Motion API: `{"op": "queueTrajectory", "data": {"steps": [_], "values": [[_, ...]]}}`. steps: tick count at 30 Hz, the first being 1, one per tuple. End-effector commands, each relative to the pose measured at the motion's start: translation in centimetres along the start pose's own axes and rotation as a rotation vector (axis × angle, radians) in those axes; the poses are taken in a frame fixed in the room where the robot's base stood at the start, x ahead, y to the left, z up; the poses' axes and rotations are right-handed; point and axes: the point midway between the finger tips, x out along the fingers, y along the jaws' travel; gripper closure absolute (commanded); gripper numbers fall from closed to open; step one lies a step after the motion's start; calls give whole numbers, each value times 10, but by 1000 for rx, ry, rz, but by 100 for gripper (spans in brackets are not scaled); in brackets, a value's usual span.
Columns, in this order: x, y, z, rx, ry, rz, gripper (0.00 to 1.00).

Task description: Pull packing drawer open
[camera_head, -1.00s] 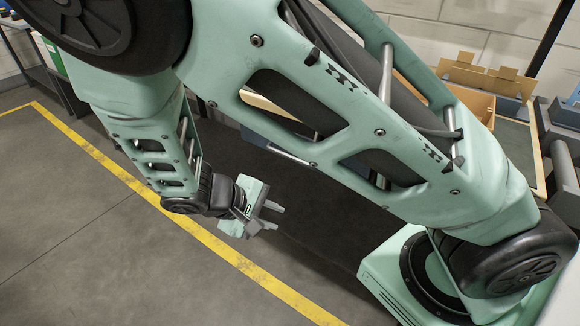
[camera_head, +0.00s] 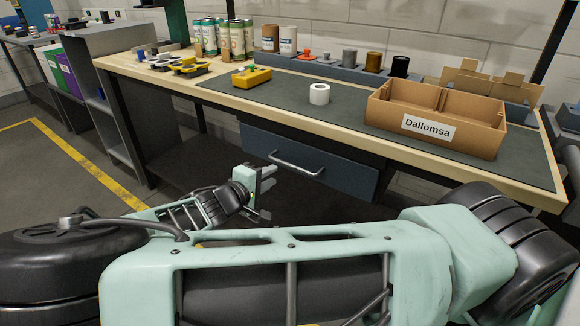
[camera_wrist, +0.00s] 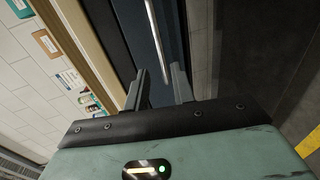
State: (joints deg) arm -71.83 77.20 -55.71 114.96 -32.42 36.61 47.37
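The packing drawer (camera_head: 345,179) is a dark blue front under the workbench and looks shut. Its silver bar handle (camera_head: 297,168) runs across the front. In the wrist view the drawer front (camera_wrist: 133,30) fills the upper middle, with the handle (camera_wrist: 158,40) seen lengthwise. My gripper (camera_head: 268,192) is left of the handle in the head view, apart from it. Its two fingers also show in the wrist view (camera_wrist: 159,72), spread with an empty gap that lines up roughly with the handle's lower end.
The workbench (camera_head: 130,66) carries a cardboard box (camera_head: 385,112) labelled Dallomsa, a white roll (camera_head: 319,94), a yellow tool (camera_head: 251,76) and several cans (camera_head: 237,40). A grey shelf unit (camera_head: 112,100) stands at left. Floor at left is clear.

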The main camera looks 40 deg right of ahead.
Motion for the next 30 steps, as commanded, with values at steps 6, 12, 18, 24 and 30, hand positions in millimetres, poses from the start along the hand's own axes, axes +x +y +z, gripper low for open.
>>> {"op": "queueTrajectory", "data": {"steps": [6,12,18,24,30], "values": [[48,0,2,-1,-5,2,75],[81,0,1,-1,-3,0,75],[98,-1,1,-1,-1,-1,75],[101,-1,1,0,0,-2,75],[100,-1,1,-1,0,-2,94]]}}
